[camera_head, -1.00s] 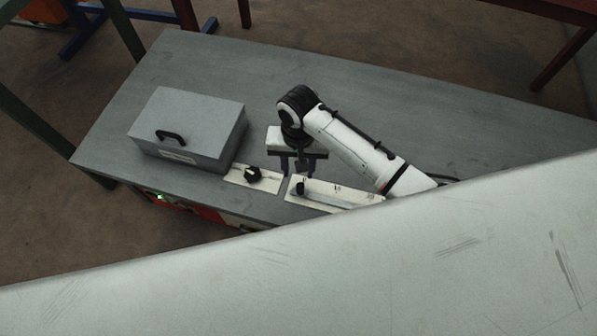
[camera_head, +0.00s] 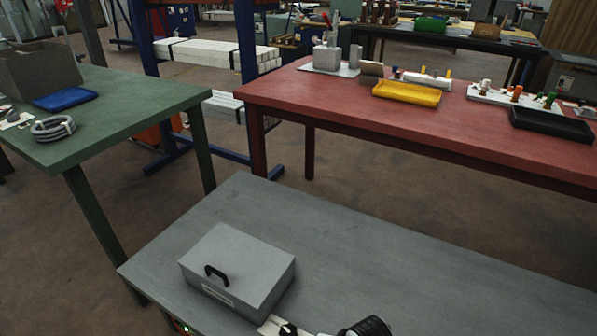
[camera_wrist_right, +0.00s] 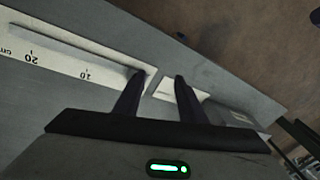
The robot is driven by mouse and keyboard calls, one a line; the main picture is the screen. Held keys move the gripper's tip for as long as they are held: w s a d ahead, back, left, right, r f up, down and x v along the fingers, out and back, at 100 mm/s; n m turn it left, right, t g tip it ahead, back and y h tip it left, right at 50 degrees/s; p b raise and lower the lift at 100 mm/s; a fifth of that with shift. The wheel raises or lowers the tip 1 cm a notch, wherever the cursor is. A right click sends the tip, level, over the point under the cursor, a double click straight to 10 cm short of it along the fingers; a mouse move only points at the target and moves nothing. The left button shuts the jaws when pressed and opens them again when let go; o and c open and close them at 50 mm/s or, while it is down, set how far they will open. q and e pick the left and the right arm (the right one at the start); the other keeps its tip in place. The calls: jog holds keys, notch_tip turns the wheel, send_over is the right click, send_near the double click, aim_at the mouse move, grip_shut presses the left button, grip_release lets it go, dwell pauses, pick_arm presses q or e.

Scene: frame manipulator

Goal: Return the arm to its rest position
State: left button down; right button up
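In the right wrist view my right gripper (camera_wrist_right: 160,77) has two dark fingers spread apart, with nothing visible held between them. It is above the grey table (camera_wrist_right: 215,65), near a white scale strip (camera_wrist_right: 60,58) marked in cm. A second white plate (camera_wrist_right: 166,89) lies beyond the strip's end, partly hidden by a finger. My left gripper is in neither view.
A closed grey box (camera_head: 240,262) with a black handle stands on the grey table (camera_head: 400,265). A red table (camera_head: 400,125) with a yellow tray (camera_head: 407,94) is behind. A green table (camera_head: 120,110) stands at left. Brown floor (camera_head: 340,175) lies between them.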

jog(key=s+d+r+n+t, duration=0.3)
jog(key=s+d+t, duration=0.3)
jog(key=s, duration=0.5)
jog(key=d+n, duration=0.1)
jog(key=d, duration=0.1)
jog(key=shift+d+r+t, duration=0.3)
jog(key=shift+d, duration=0.05)
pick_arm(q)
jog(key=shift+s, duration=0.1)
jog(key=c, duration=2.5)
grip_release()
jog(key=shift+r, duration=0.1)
pick_arm(e)
jog(key=shift+c, duration=0.2)
